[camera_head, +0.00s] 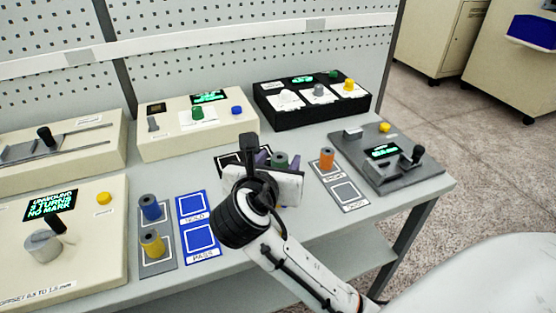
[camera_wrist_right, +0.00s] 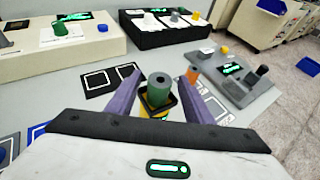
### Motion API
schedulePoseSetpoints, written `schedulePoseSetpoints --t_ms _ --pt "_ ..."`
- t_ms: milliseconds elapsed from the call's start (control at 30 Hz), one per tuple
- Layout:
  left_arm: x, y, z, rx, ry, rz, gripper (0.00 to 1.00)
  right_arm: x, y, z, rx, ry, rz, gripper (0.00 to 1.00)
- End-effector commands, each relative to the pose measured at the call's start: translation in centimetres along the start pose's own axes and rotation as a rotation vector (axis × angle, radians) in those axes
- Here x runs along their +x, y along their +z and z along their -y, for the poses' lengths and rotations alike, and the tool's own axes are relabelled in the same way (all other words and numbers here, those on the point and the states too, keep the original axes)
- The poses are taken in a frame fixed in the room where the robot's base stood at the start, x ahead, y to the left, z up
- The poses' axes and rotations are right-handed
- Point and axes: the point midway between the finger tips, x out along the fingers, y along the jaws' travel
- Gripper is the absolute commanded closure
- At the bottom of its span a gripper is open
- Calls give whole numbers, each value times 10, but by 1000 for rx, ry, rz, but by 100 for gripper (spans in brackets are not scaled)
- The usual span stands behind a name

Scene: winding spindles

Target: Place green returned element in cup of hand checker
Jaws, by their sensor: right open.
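A green cylinder (camera_wrist_right: 160,90) with a hole in its top stands upright between the purple fingers of my right gripper (camera_wrist_right: 161,74). The fingers are open, with a gap visible on each side of it. Another green piece (camera_head: 198,113) stands on a cream box (camera_head: 168,143) at the back, beside a blue button (camera_head: 237,110). I cannot tell from its label which device is the hand checker. My left gripper is not in view.
An orange cylinder (camera_head: 327,158) stands on a marked pad right of the gripper. A grey device (camera_head: 372,172) with a lever is at the right. A black box (camera_head: 312,107) stands behind. Blue and yellow cylinders stand left, beside empty blue pads (camera_head: 200,240).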

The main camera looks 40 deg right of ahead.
Motion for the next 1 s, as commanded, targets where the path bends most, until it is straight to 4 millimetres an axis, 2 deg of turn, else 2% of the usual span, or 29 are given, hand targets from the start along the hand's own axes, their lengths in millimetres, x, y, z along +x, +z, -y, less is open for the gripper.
schedulePoseSetpoints --t_ms 133,400,533,700,1000 --pt "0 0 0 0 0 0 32 -12 3 -1 3 3 -1 53" --pt "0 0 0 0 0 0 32 -57 2 -1 3 4 -2 53" --pt "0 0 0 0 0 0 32 -71 2 0 2 2 -1 53" --pt "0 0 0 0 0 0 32 -77 3 0 2 1 -1 53" --pt "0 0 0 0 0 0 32 -72 2 3 22 -2 4 53"
